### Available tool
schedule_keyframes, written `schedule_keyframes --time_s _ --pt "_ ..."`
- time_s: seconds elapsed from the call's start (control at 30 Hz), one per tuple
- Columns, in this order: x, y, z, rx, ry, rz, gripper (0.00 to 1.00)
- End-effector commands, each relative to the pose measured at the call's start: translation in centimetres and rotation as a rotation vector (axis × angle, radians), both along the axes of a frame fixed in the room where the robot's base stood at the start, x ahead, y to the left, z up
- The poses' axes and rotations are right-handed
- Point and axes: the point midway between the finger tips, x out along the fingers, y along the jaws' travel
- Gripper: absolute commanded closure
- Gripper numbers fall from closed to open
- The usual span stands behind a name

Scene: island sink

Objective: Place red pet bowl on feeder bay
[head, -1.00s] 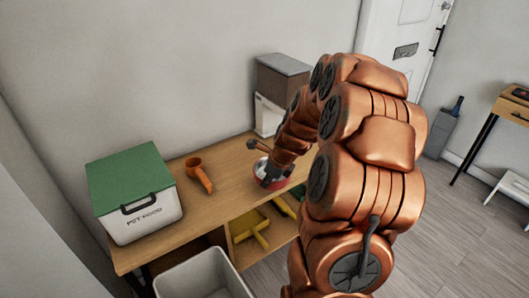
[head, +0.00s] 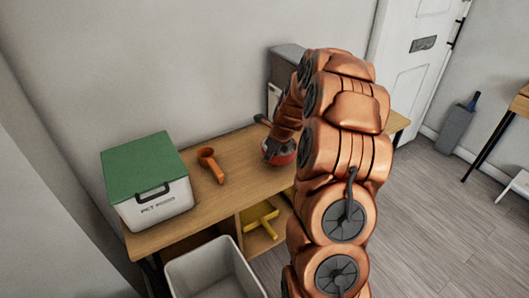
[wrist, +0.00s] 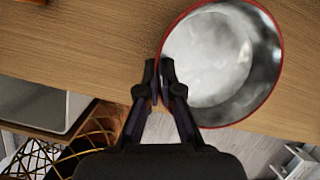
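The red pet bowl (head: 284,157) is at the wooden bench, partly covered by my arm in the head view. In the wrist view the bowl (wrist: 250,100) has a thin red rim and a shiny grey-white inside. It spans the bench's edge in that picture; I cannot tell whether it touches the bench. My gripper (wrist: 159,68) has its two dark fingers close together with the bowl's left rim between them. In the head view my gripper (head: 270,146) is mostly hidden. I cannot make out a feeder bay.
A green-lidded pet food box (head: 150,185) and an orange scoop (head: 211,165) stand on the bench (head: 240,178) to the left. A yellow object (head: 260,217) lies on the lower shelf. A grey-white open bin (head: 215,270) stands in front. A grey-topped box (head: 284,60) is behind.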

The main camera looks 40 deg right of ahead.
Motion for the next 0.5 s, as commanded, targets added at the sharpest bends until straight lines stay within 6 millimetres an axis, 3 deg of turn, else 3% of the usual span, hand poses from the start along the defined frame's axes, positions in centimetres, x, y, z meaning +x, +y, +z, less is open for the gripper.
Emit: schedule_keyframes --time_s 0.2,0.5 --pt "3.1 -0.7 -0.2 0.0 0.001 0.002 1.0" --pt "4.9 -1.2 -0.4 0.0 -0.001 0.002 1.0"
